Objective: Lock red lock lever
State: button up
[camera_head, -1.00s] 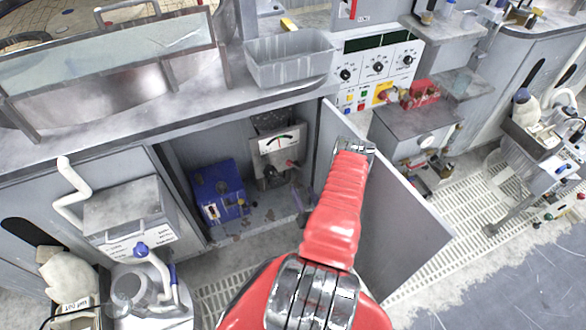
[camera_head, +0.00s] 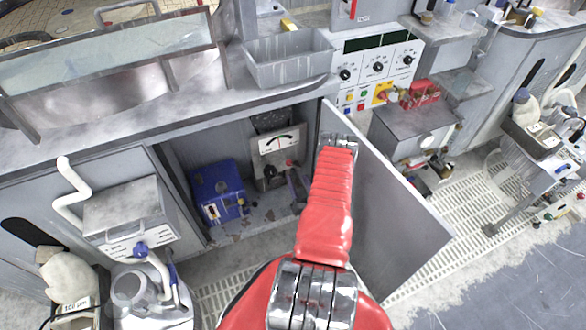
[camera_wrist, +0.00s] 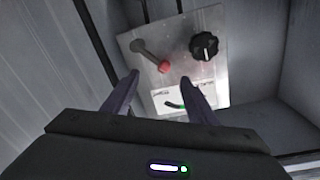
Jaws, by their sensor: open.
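The red lock lever shows in the wrist view as a grey arm with a red tip (camera_wrist: 164,66), slanting across a pale metal panel (camera_wrist: 178,24) beside a black knob (camera_wrist: 204,46). In the head view its red tip (camera_head: 290,163) is small on the front of a grey box inside the open cabinet. My gripper (camera_wrist: 160,79) is open, with its two dark fingers apart. The red tip appears between and just beyond the fingertips; I cannot tell whether they touch it. In the head view the gripper is largely hidden behind my red arm.
A blue box (camera_head: 217,192) stands left of the lever's box in the cabinet. The open cabinet door (camera_head: 392,225) stands to the right of my arm. A grey tray (camera_head: 290,60) sits on the counter above, beside a control panel (camera_head: 378,66).

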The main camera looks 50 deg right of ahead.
aim_at(292, 165)
jog(key=x, duration=0.7)
jog(key=shift+w+d, duration=0.15)
jog(key=shift+c, duration=0.4)
jog(key=shift+f, duration=0.15)
grip_shut()
